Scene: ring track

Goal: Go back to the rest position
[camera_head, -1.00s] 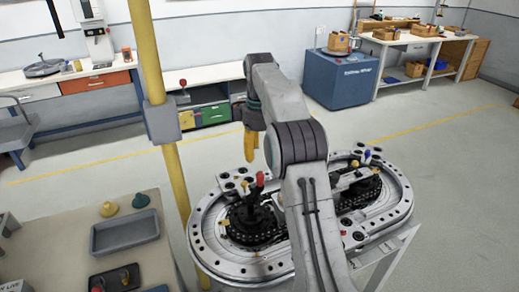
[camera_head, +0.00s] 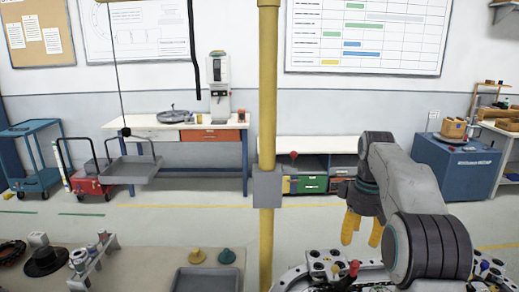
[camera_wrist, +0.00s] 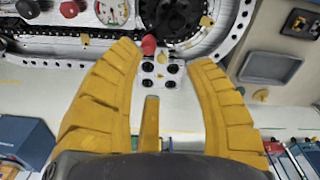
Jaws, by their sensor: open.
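My gripper (camera_head: 361,232) has yellow fingers that hang down, left of my grey arm in the head view. In the wrist view my gripper (camera_wrist: 165,70) is open, with its two fingers spread and nothing between them. Beyond the fingertips is the ring track (camera_wrist: 205,52), with a red knob (camera_wrist: 149,44) and a pale block with dark holes (camera_wrist: 160,72). In the head view only the upper part of the ring track (camera_head: 300,277) shows at the bottom, and my arm hides part of it.
A yellow post (camera_head: 267,110) stands left of my arm. A table with a grey tray (camera_head: 207,279) and two small knobs is at the lower left. A back bench (camera_head: 165,128), a blue cabinet (camera_head: 455,165) and a blue cart (camera_head: 30,150) stand farther off, with open floor between.

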